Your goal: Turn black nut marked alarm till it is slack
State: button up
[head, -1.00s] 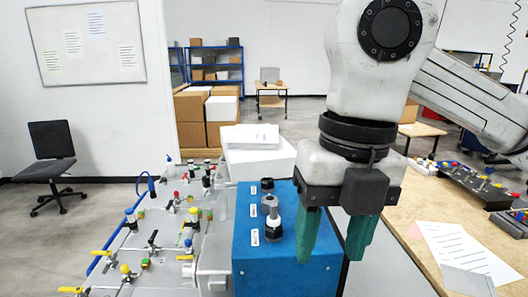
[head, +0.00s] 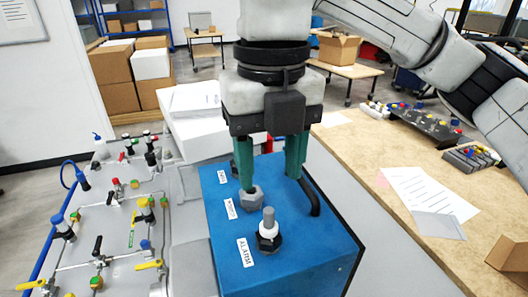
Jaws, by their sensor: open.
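The black hex nut (head: 268,243) beside the label reading ALARM (head: 246,252) sits on top of the blue box (head: 300,243). A grey threaded post (head: 268,220) stands up through it. My gripper (head: 270,181) is open and empty, pointing down behind the alarm nut in the view. Its left green finger overlaps a grey nut (head: 251,198) in the picture; I cannot tell if they touch. A label (head: 231,209) lies beside that nut. The fitting by the far label (head: 222,177) is mostly hidden behind my gripper.
A panel with valves and coloured knobs (head: 118,240) is on the left. White boxes (head: 200,125) stand behind. A wooden bench with papers (head: 415,190) is on the right.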

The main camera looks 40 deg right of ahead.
aim_at(269, 225)
jog(key=shift+f+b, duration=4.75)
jog(key=shift+f, duration=1.5)
jog(key=shift+c, duration=0.3)
